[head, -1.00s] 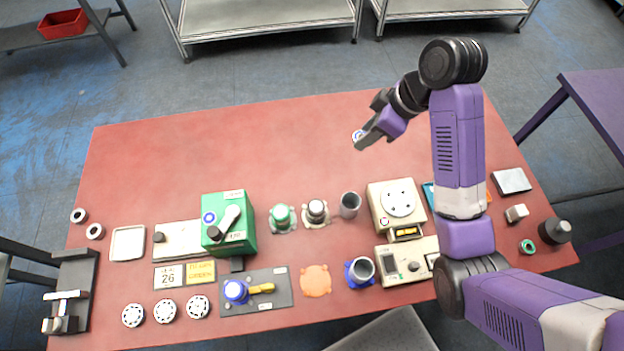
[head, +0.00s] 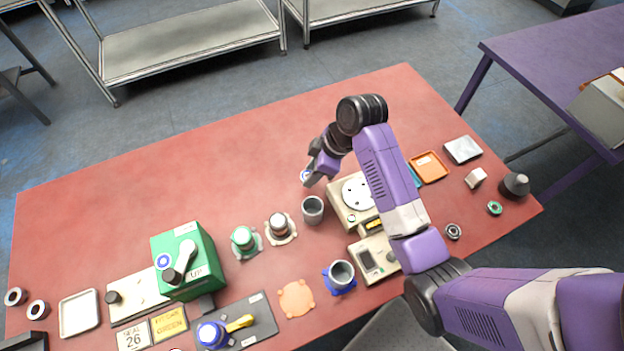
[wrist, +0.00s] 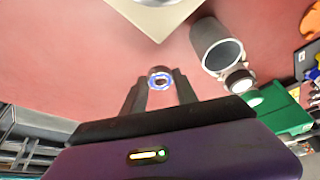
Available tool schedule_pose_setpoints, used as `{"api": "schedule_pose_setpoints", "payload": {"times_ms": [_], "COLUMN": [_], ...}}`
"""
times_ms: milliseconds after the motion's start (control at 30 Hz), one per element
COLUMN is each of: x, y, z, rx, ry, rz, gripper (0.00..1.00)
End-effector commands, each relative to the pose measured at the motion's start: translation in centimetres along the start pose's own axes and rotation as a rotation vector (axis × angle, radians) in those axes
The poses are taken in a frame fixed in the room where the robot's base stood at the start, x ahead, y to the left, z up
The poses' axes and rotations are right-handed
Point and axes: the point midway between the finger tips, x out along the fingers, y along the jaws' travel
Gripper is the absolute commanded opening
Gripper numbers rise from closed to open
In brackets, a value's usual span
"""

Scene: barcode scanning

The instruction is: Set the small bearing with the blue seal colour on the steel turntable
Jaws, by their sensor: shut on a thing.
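My gripper (head: 309,178) is shut on a small bearing with a blue seal (head: 305,175), which it holds out from its tips above the table. In the wrist view the blue-sealed bearing (wrist: 160,80) sits between the two fingertips (wrist: 160,86). The steel turntable (head: 357,193) is a pale round plate with dark spots on a beige base, to the right of my gripper and partly behind my arm. The beige base (wrist: 158,14) shows at the top of the wrist view.
A grey cup (head: 312,209) stands just below my gripper, left of the turntable. Green (head: 244,240) and white-topped (head: 280,227) pieces, a green machine (head: 187,262) and another cup (head: 341,275) stand nearby. The back left of the red table (head: 200,150) is clear.

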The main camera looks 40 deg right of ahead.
Motion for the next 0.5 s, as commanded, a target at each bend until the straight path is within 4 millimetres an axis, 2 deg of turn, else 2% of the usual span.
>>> {"api": "schedule_pose_setpoints", "payload": {"times_ms": [300, 500], "x": [3.7, 3.9], "y": [-0.1, 0.0], "z": [1.6, 1.7], "rx": [0.001, -0.001], "ry": [-0.002, -0.001], "rz": [-0.002, 0.000], "gripper": [0.00, 0.00]}}
